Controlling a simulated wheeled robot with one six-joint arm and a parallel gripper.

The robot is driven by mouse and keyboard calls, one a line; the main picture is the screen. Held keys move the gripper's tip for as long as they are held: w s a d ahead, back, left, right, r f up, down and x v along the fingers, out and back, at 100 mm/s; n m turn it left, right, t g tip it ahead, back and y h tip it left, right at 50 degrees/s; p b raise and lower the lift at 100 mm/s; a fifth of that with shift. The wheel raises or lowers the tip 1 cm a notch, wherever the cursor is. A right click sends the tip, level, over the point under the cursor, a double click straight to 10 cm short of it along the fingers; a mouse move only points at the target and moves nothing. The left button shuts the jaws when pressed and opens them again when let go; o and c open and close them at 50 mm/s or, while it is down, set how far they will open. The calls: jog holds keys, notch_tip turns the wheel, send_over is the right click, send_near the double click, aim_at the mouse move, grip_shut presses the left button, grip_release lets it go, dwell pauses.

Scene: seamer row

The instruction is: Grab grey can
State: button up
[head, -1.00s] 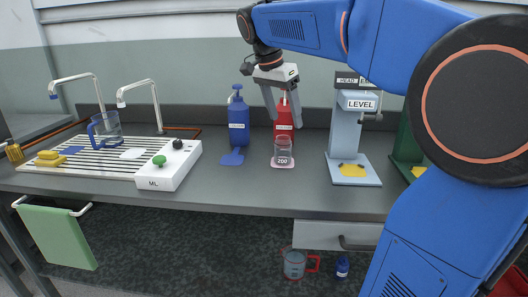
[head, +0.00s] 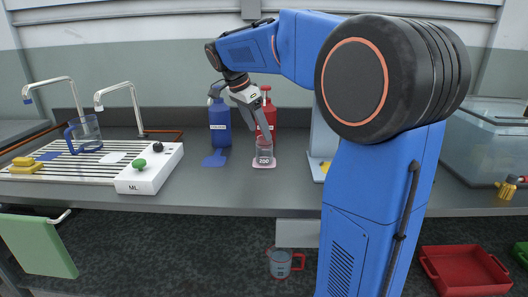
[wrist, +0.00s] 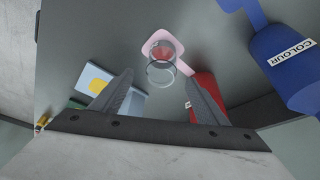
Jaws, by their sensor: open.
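I can make out no grey can in either view. My gripper (head: 256,118) is open and tilted just above a clear beaker (head: 264,156) marked 200, which stands upright on a pink coaster (head: 257,166). In the wrist view the open fingers (wrist: 160,84) point towards the beaker (wrist: 160,75) on its pink coaster (wrist: 150,50). The beaker appears between the fingertips, and I cannot tell how far below them it is. Nothing is held.
A blue bottle (head: 220,126) and a red bottle (head: 267,112) stand behind. A light-blue stand (head: 318,165) is partly hidden by my arm. A white box (head: 150,172) with knobs, a drainer with a jug (head: 88,134), and a clear tank (head: 485,150) flank the counter.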

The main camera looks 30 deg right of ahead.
aim_at(262, 138)
jog(key=shift+x, duration=3.8)
jog(key=shift+w, duration=0.15)
jog(key=c, duration=1.2)
jog(key=shift+r, duration=0.25)
